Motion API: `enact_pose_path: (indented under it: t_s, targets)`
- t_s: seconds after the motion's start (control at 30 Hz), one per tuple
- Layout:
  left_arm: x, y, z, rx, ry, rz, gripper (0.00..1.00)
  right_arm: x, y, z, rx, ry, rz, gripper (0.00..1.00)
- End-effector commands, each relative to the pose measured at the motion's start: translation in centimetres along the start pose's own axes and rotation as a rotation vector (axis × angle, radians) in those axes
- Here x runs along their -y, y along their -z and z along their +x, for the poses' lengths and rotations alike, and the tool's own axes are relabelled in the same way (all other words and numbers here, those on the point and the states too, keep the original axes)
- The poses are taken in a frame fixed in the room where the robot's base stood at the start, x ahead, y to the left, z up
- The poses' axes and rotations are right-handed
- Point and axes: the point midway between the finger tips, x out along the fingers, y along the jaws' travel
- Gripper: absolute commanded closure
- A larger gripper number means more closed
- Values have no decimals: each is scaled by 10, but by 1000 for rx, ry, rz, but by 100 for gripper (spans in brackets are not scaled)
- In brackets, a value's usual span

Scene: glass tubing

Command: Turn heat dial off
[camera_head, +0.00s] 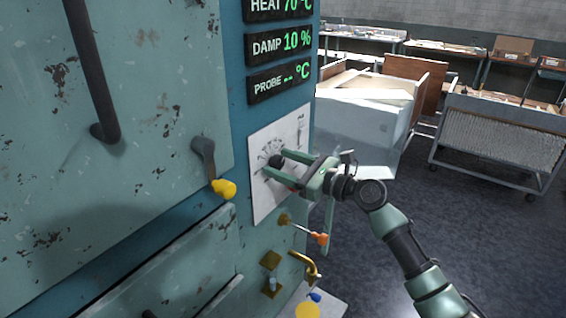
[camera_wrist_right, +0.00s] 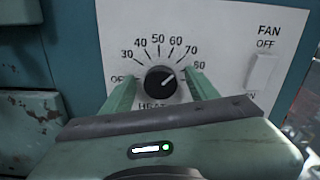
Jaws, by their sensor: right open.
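The heat dial (camera_head: 276,161) is a round black knob on a white control plate (camera_head: 262,200) on the teal machine. In the right wrist view the heat dial (camera_wrist_right: 160,82) has a white pointer aimed up and right, at about 70 on the printed scale. "OFF" is at the scale's left end, partly hidden by a finger. My right gripper (camera_head: 274,163) is open, its green fingers on either side of the dial; the right wrist view shows it too (camera_wrist_right: 159,79). I cannot tell whether they touch the dial. My left gripper is not in view.
The HEAT display (camera_head: 280,8) reads 70 °C, above the DAMP (camera_head: 279,45) and PROBE (camera_head: 279,82) displays. A white fan switch (camera_wrist_right: 262,70) sits right of the dial. A yellow-tipped handle (camera_head: 222,188), an orange-tipped lever (camera_head: 305,230) and a brass hook (camera_head: 308,266) project nearby. Carts stand behind.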

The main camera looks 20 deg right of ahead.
Motion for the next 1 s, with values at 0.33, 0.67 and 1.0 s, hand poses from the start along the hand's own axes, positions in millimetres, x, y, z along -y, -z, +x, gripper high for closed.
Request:
enact_pose_path:
  t_s: [0.33, 0.67, 1.0]
  targets:
    - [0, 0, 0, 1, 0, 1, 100, 0, 0, 0, 0, 0, 0, 96]
    - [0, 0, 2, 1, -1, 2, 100, 0, 1, 0, 0, 0, -35, 100]
    - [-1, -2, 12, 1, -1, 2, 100, -1, 2, 0, -1, 0, -254, 100]
